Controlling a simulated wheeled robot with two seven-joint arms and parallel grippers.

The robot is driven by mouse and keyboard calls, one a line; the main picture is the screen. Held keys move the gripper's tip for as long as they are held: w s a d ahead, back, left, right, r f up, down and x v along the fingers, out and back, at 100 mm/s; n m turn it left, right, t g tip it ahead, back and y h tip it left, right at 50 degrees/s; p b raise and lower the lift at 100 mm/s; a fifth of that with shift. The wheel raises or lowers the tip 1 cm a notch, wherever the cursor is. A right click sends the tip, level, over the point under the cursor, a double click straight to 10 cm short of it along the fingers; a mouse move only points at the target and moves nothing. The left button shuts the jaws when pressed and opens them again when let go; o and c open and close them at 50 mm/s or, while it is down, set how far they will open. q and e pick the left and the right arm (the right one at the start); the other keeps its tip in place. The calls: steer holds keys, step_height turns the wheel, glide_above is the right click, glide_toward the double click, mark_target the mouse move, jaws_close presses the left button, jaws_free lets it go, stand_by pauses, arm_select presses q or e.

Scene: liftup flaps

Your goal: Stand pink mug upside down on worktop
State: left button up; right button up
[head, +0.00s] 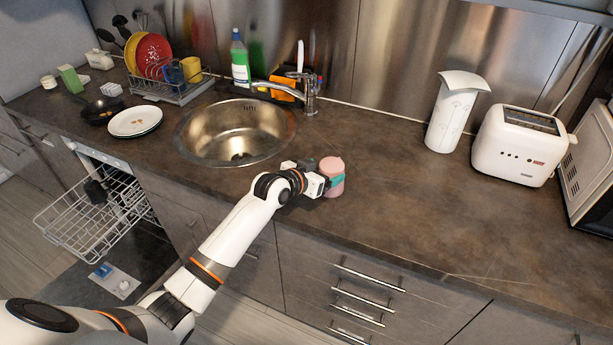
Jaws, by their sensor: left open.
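The pink mug (332,167) is on the worktop (395,215), to the right of the sink and near the front edge. Its upper end shows as a pale pink disc. I cannot tell for sure whether this is its base or its opening. My left gripper (336,182) is at the mug, its teal fingertips beside the mug's wall. It is open, and I cannot tell whether the fingers touch the mug. The gripper hides part of the mug's left side. My right gripper is not in view.
The round sink (235,130) with its tap (310,95) lies left of the mug. A white plate (135,121) and a dish rack (175,88) stand further left. A white canister (452,115) and a toaster (518,145) stand at the right. The worktop between is clear. The dishwasher rack (90,215) is pulled out.

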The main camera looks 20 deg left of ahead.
arm_select(q)
steer(key=v, duration=0.9)
steer(key=shift+b, duration=0.3)
steer(key=shift+s, duration=0.15)
steer(key=s+d+f+g+y, duration=0.1)
steer(key=s+d+f+g, duration=0.25)
steer(key=s+f, duration=0.6)
steer(key=s+f+n+g+y, duration=0.1)
steer(key=s+g, duration=0.2)
steer(key=s, duration=0.8)
steer(key=s+f+g+y, duration=0.2)
steer(key=s+g, duration=0.1)
steer(key=s, duration=0.9)
step_height(320, 180, down, 25)
steer(key=g, duration=0.1)
steer(key=s+a+f+g, duration=0.1)
steer(key=s+a+f, duration=0.2)
steer(key=s+f, duration=1.3)
steer(key=shift+s+a+f, duration=0.2)
steer(key=shift+s, duration=0.4)
